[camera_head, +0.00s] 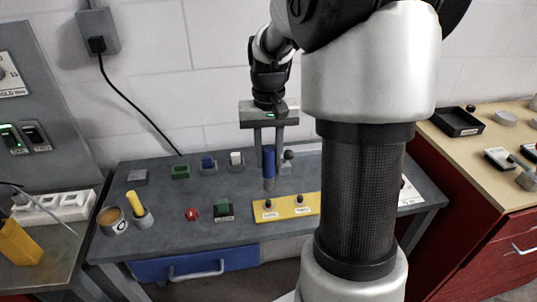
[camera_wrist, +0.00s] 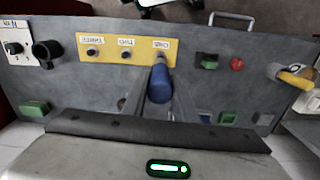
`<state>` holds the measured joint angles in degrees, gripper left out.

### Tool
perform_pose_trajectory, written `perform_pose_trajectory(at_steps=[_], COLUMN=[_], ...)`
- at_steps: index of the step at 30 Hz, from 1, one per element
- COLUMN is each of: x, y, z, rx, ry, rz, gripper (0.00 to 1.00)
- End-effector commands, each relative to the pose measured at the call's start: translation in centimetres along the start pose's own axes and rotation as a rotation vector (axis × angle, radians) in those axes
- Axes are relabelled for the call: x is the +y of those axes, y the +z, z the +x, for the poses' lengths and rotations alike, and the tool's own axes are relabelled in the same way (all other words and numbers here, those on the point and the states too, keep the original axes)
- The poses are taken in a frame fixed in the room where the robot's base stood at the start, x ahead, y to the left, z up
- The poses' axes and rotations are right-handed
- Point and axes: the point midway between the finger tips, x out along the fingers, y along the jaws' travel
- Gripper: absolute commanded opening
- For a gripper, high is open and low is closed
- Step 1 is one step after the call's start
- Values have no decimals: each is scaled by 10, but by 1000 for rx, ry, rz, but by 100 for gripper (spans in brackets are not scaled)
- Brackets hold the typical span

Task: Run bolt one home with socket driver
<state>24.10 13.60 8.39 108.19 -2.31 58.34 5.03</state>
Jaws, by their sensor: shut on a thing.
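My gripper (camera_head: 269,150) is shut on the blue handle of the socket driver (camera_head: 268,163), which hangs upright with its grey socket end down. The wrist view also shows the blue handle (camera_wrist: 160,86) between my fingers. The yellow plate (camera_head: 284,210) lies on the bench with dark bolts along it. Bolt one (camera_head: 268,203) is at its left end in the head view, above a white label. The socket end shows just above and behind bolt one there. In the wrist view the driver covers bolt one, so contact is unclear. Bolt two (camera_head: 300,198) stands to its right.
A red button (camera_head: 191,214) and a green-topped block (camera_head: 223,210) lie left of the plate. A can (camera_head: 112,220) and a yellow-handled tool (camera_head: 137,206) stand farther left. Small blocks line the back. My arm hides the plate's right end in the head view.

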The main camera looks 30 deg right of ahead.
Motion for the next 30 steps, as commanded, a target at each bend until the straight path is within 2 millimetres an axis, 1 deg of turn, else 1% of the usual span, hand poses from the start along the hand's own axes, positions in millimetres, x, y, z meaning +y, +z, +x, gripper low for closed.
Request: perform_pose_trajectory(at_steps=[2,8,21,25,30], x=[0,0,0,0,0], y=[0,0,0,0,0], z=[-2,12,50,55,56], rx=[0,0,1,1,1], ry=[0,0,0,0,0], rz=[0,0,0,0,0], gripper=[0,0,0,0,0])
